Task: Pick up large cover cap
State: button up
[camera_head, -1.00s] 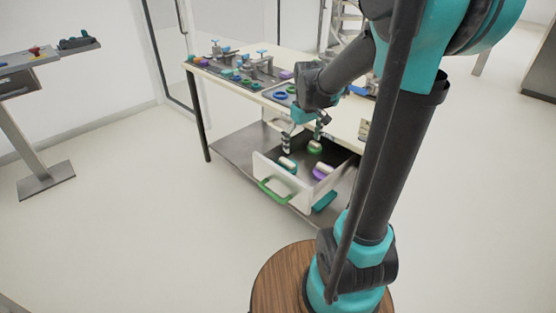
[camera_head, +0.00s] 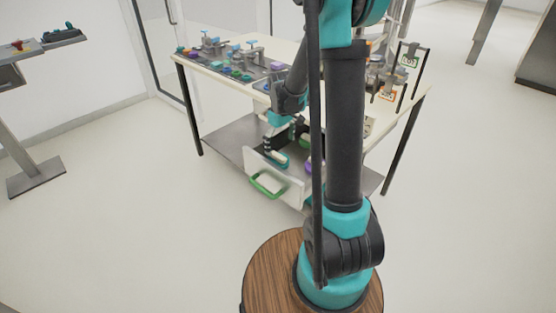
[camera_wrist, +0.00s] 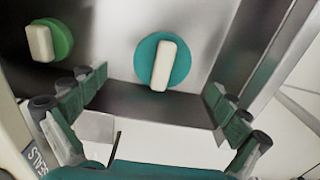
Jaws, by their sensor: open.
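Caps with cream bar grips lie in an open drawer. In the wrist view a teal round cap (camera_wrist: 146,62) lies ahead between my fingers, its bar roughly upright in the picture. A green round cap (camera_wrist: 62,40) is at the upper left. In the head view the teal cap (camera_head: 277,159) sits behind the drawer front, and a purple cap (camera_head: 308,167) is partly hidden by my arm. Which one is the large cover cap I cannot tell. My gripper (camera_wrist: 157,94) is open and empty, its fingers either side of the teal cap's line, apart from it. It also shows over the drawer (camera_head: 281,141).
The drawer front (camera_head: 291,187) has a green handle (camera_head: 267,186). Drawer walls stand close around my fingers. The workbench top (camera_head: 203,64) above carries fixtures and small coloured parts.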

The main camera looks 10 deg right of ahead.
aim_at(278, 155)
jog(key=shift+w+a+f, duration=0.1)
jog(key=shift+a+f, duration=0.1)
jog(key=shift+f, duration=1.45)
jog(key=shift+a+f, duration=0.2)
jog(key=shift+f, duration=1.4)
jog(key=c, duration=1.1)
